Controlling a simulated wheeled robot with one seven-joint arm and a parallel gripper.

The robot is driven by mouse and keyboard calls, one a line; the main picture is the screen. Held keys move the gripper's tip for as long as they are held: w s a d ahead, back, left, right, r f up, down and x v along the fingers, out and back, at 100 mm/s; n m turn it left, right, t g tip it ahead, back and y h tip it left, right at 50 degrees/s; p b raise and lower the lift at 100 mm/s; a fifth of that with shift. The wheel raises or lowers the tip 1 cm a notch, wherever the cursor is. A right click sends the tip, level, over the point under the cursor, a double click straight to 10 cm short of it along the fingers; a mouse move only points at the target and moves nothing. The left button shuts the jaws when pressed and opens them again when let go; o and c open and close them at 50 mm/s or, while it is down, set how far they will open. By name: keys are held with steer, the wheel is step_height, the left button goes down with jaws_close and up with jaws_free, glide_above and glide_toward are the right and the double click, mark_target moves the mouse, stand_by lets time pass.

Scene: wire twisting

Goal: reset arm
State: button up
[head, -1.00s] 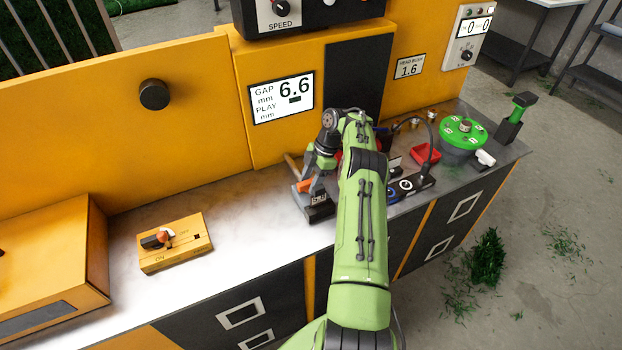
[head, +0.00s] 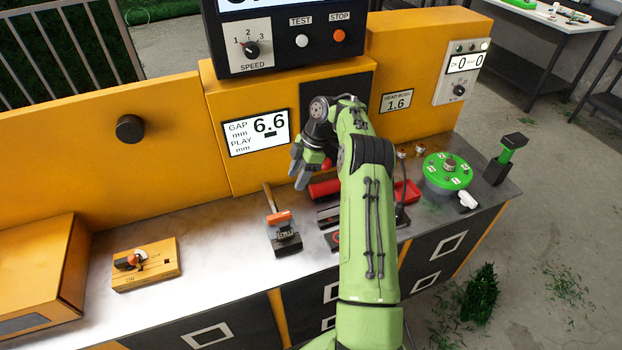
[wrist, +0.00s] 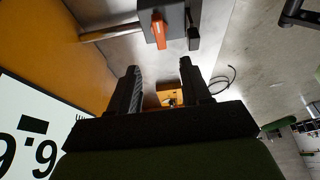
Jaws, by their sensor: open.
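My gripper (head: 306,178) hangs in the air over the bench, in front of the yellow machine panel. In the wrist view my gripper (wrist: 158,80) has its two dark fingers apart with nothing between them. A small dark clamp block with an orange part (head: 280,218) and a wooden handle stands on the bench, below and left of my gripper. The orange part also shows in the wrist view (wrist: 159,30), beyond the fingertips and apart from them. My arm hides part of the bench behind it.
The yellow switch box (head: 146,264) sits on the left of the bench (head: 215,235). A red cylinder (head: 325,189), a red tray (head: 408,191) and a green round dial (head: 447,170) are near my arm. The gap display (head: 259,132) is behind my gripper. The bench between switch box and clamp is clear.

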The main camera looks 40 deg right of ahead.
steer(key=shift+w+a+r, duration=0.1)
steer(key=shift+a, duration=0.15)
steer(key=shift+d, duration=0.1)
steer(key=s+a+r+m+h, duration=0.2)
steer(key=s+a+r+m, duration=0.15)
steer(key=a+r, duration=1)
steer(key=s+a+r+m+t+h, duration=0.1)
steer(key=s+a+r+m+t, duration=0.1)
steer(key=s+a+r+m, duration=0.55)
steer(key=s+f+m+t+h, duration=0.1)
steer(key=s+m, duration=0.3)
steer(key=s, duration=1.6)
steer(key=shift+a+f+t, duration=0.35)
steer(key=shift+f+t, duration=0.25)
steer(key=shift+t, duration=0.1)
